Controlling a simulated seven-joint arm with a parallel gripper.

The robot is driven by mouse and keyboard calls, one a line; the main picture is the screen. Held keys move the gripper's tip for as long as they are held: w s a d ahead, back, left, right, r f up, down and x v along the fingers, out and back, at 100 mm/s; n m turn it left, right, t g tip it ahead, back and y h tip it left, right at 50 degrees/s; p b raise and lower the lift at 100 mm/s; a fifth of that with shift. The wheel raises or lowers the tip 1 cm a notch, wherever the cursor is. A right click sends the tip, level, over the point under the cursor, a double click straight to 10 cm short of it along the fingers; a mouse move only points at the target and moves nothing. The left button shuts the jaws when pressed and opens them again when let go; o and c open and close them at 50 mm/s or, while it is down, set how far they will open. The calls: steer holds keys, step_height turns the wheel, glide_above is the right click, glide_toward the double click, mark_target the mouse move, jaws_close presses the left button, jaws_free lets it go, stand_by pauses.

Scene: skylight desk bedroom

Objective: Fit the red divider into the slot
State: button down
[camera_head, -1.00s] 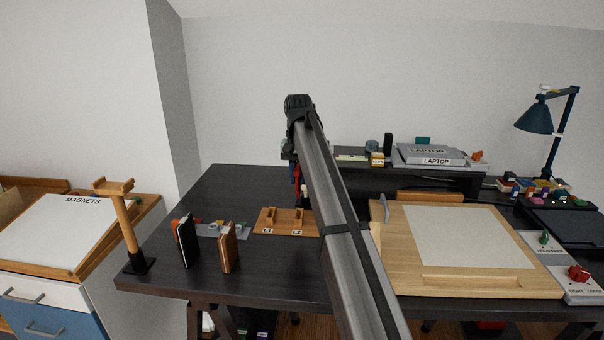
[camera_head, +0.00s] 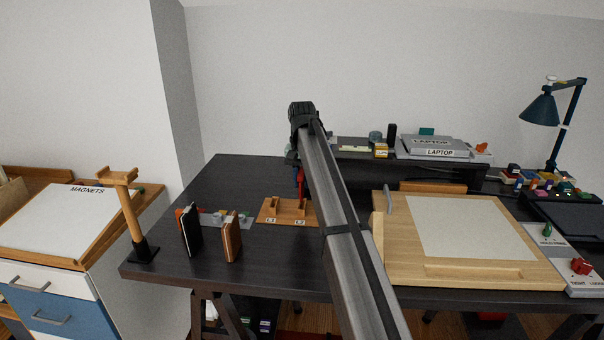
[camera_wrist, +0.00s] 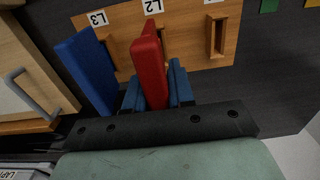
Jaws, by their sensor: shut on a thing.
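My gripper (camera_wrist: 156,86) is shut on the red divider (camera_wrist: 149,60) in the wrist view, with a blue finger on each side of it. The divider stands over the wooden slot board (camera_wrist: 190,55), at the L2 position beside the L2 label (camera_wrist: 153,7). I cannot tell whether its lower edge is inside the slot, as the divider hides it. A blue divider (camera_wrist: 86,70) stands at L3, to its left. The slot on the right (camera_wrist: 218,35) is empty. In the head view, my arm covers part of the board (camera_head: 284,208) and most of the red divider (camera_head: 301,180).
A drawing board (camera_head: 470,272) lies right of the slot board. A raised shelf with laptops (camera_head: 432,149) stands behind. Dark and brown upright books (camera_head: 231,240) and a wooden stand (camera_head: 132,215) are at the left. The desk's front middle (camera_head: 270,275) is clear.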

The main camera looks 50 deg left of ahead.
steer(key=shift+f, duration=0.55)
steer(key=shift+f, duration=1.85)
stand_by(1.3)
steer(key=c, duration=0.9)
jaws_free()
step_height(320, 180, up, 14)
steer(key=shift+f, duration=0.1)
